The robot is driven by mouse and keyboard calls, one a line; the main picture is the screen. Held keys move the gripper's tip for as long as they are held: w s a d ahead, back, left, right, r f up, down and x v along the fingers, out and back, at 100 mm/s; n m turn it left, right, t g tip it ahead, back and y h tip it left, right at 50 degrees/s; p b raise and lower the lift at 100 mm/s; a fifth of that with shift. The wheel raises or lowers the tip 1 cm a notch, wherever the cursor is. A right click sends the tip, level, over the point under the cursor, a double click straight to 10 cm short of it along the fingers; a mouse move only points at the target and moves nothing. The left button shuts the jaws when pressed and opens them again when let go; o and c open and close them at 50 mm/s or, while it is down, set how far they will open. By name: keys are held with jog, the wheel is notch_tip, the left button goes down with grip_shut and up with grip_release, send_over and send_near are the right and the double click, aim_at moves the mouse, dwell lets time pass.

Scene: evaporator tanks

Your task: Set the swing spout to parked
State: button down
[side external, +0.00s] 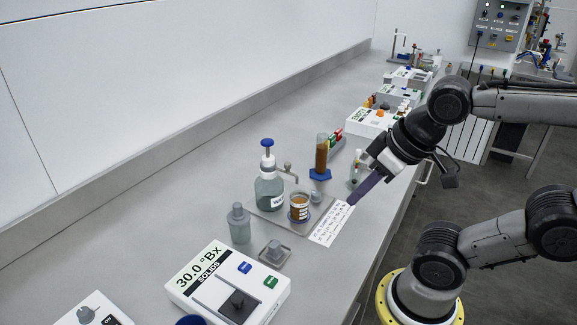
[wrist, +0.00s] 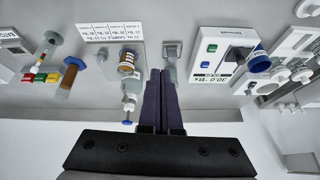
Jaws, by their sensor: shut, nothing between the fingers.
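The swing spout (side external: 288,170) is a thin grey arm sticking out to the right from the neck of a water bottle (side external: 269,192) with a blue top knob. Its tip stands near and above a beaker of brown liquid (side external: 299,210). In the wrist view the bottle (wrist: 131,101) and beaker (wrist: 126,62) lie just left of my fingers; the spout is too small to make out there. My gripper (side external: 352,202), with long dark purple fingers, is shut and empty, right of the beaker above the printed card. Its fingers (wrist: 161,72) are together in the wrist view.
The bottle and beaker stand on a grey plate (side external: 264,217) beside a printed card (side external: 331,226). Around it are a tube of brown liquid (side external: 321,152), a grey bottle (side external: 240,226) and a solids meter (side external: 187,294). The bench's back strip (side external: 100,175) is clear.

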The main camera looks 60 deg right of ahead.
jog(key=w+d+r+m+g+h, duration=0.1)
jog(key=w+d+r+m+h, duration=0.15)
jog(key=w+r+m, duration=0.3)
jog(key=m+g, duration=0.2)
jog(key=m, duration=0.1)
send_near(286, 171)
notch_tip(286, 171, down, 5)
jog(key=s, duration=0.1)
jog(key=shift+w+d+f+n+h, duration=0.2)
jog(key=shift+w+n+h, duration=0.05)
jog(key=shift+w, duration=0.2)
